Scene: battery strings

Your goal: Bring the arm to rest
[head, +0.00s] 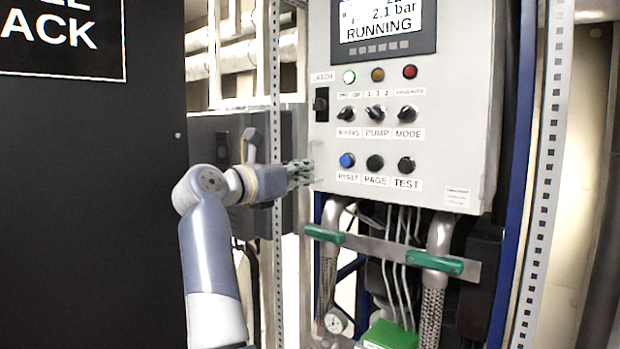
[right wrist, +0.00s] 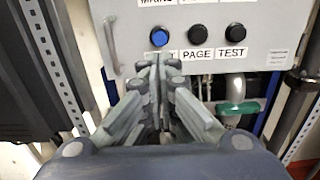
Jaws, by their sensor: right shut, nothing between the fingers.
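My right arm comes up from the bottom in the head view. My right gripper (head: 302,172) is at the left edge of the grey control box (head: 455,120), by its lower left side, and points to the right. In the right wrist view the gripper (right wrist: 160,62) is shut with its fingers together and nothing between them. Its tips overlap the box front just below the blue RESET button (right wrist: 159,38). Whether they touch the box I cannot tell. My left gripper is not in view.
The box has a screen (head: 385,22) reading RUNNING, lamps, knobs and buttons. Below are two pipes with green handles (head: 434,263), cables, a gauge (head: 336,321) and a green block (head: 391,335). A black cabinet panel (head: 90,180) fills the left. Perforated posts (head: 548,150) stand on both sides.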

